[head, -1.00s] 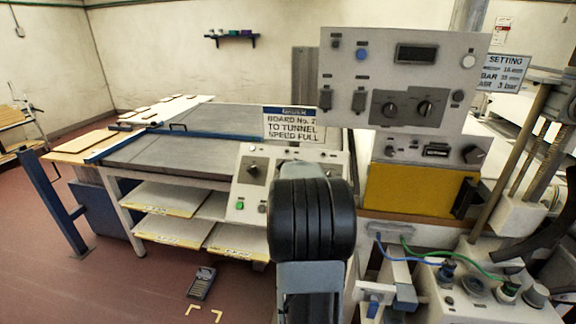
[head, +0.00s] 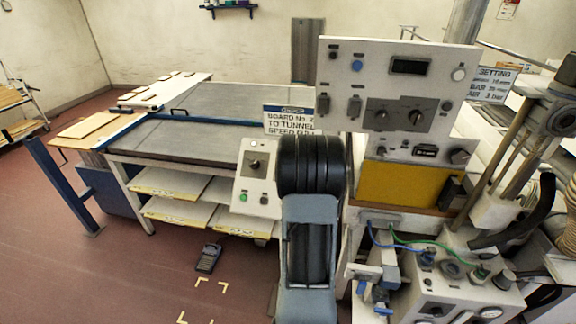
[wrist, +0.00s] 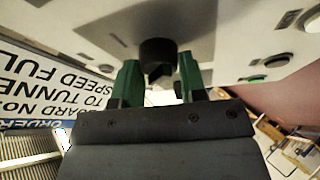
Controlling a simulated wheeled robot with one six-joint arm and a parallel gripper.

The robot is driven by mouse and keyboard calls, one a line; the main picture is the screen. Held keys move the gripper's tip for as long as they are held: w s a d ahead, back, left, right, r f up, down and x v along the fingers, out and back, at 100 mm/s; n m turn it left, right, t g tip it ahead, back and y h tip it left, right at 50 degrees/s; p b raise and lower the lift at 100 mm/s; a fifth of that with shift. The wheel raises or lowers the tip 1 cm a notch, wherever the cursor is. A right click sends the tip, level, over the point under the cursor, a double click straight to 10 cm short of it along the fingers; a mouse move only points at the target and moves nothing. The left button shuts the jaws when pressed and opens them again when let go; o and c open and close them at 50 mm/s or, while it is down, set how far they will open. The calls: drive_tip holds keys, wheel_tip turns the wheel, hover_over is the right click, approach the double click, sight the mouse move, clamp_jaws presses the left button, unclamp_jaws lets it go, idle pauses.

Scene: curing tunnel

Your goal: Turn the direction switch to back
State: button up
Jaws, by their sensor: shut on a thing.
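The direction switch appears to be the black rotary knob (wrist: 157,52) on a pale panel in the wrist view; its label is not readable. My gripper (wrist: 160,80), with green fingers, has one finger on each side of this knob and is shut on it. The knob's exact turn angle is hard to tell because it is dark and partly between the fingers. The sloped control panel (head: 244,184) shows to the left of my arm.
A larger panel (head: 397,85) rises to the right.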

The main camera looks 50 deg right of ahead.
drive_tip(key=shift+r, duration=0.15)
drive_tip(key=o, duration=0.9)
drive_tip(key=p+v, duration=0.2)
drive_tip(key=v, duration=1.1)
drive_tip(key=shift+s, duration=0.3)
